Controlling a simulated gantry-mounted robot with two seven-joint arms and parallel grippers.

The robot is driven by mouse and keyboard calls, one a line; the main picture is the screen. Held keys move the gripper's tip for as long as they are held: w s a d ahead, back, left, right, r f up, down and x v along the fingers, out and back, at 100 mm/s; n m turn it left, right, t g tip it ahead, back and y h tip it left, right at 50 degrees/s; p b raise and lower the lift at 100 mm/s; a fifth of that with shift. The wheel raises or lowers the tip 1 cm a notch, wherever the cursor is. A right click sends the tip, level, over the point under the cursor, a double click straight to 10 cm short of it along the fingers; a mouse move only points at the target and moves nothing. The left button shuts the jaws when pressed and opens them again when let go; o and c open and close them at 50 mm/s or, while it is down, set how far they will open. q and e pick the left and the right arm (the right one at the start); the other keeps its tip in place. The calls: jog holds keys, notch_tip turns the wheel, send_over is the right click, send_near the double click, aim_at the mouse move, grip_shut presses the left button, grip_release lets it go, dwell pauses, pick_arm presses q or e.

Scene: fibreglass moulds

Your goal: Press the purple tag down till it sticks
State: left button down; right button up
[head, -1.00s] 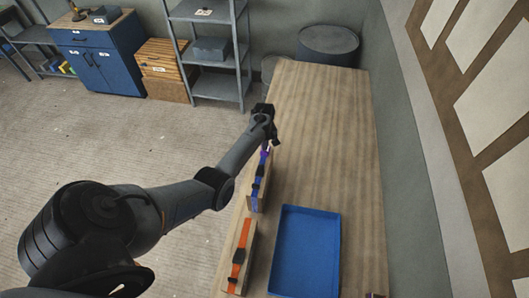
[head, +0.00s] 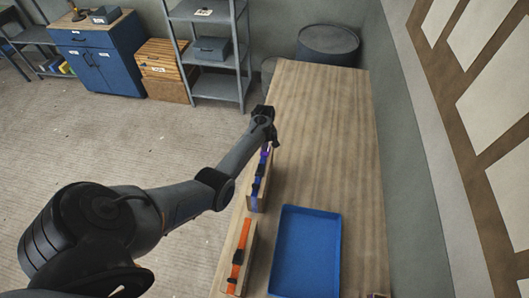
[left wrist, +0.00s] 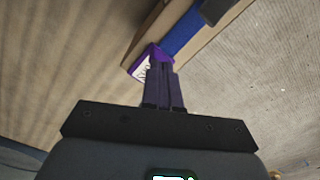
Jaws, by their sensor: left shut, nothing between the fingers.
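The purple tag (left wrist: 148,62) has a white face with dark marks and lies against the end of a wooden block (head: 257,190) with a blue strip. In the head view only a little purple (head: 264,155) shows, just below my left gripper (head: 275,143). In the left wrist view my left gripper (left wrist: 162,66) is shut and empty, its fingertips overlapping the tag's lower right part and hiding some of it. I cannot tell whether they touch it. My right gripper is not in view.
A second wooden block with an orange strip (head: 239,256) stands nearer along the table's left edge. A blue tray (head: 306,252) lies to its right. A wall rises on the right.

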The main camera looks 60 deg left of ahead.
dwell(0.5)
pick_arm(q)
notch_tip(320, 180, up, 2)
jog(key=p, duration=0.2)
jog(key=shift+r+p, duration=0.25)
jog(key=shift+p, duration=0.1)
jog(key=shift+r, duration=2.2)
jog(key=shift+s, duration=0.1)
